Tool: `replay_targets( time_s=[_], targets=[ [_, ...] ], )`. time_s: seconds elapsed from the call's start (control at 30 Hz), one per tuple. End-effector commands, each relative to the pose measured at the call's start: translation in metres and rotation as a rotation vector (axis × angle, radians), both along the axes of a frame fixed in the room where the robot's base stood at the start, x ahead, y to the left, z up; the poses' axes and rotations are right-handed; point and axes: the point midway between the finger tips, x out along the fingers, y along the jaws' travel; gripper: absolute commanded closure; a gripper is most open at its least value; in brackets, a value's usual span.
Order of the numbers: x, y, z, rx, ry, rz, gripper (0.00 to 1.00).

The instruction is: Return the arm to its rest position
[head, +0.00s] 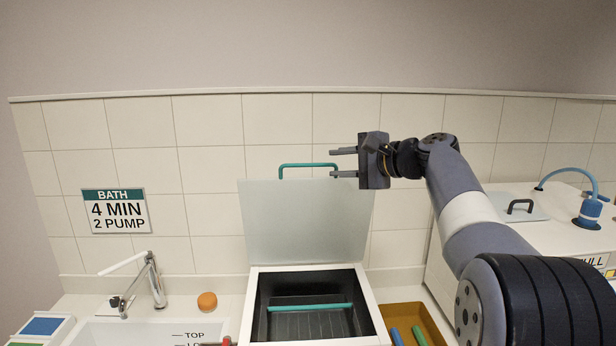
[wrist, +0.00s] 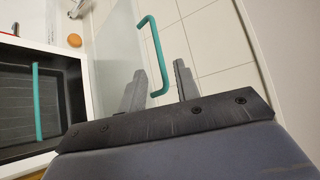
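My gripper (head: 343,163) is raised at the upper right of the open box and points left. Its two fingers are apart. In the head view, the right end of the teal lid handle (head: 308,164) appears between the fingertips. In the wrist view, the lower end of that handle (wrist: 154,40) also appears between the spread fingers, and I see no finger closed on it. I cannot tell whether they touch. My arm reaches up from the lower right, bent at the elbow.
The pale lid (head: 305,220) stands upright behind the open box (head: 375,320), which has a teal bar (head: 310,307) inside. A tan tray (head: 437,335) lies right of it. A faucet (head: 155,280) and orange object (head: 207,301) are left. The tiled wall (head: 275,120) is behind.

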Motion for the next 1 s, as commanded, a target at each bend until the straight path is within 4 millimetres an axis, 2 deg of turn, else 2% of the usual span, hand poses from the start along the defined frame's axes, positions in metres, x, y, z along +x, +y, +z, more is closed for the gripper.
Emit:
replay_targets(
  time_s=[0.3, 0.5, 1.0],
  targets=[
    [0.041, 0.045, -0.012, 0.0, 0.003, 0.004, 0.69],
    [0.059, 0.063, -0.019, 0.0, 0.002, 0.001, 0.69],
    [0.055, 0.064, -0.023, -0.001, -0.015, 0.0, 0.69]
  ],
)
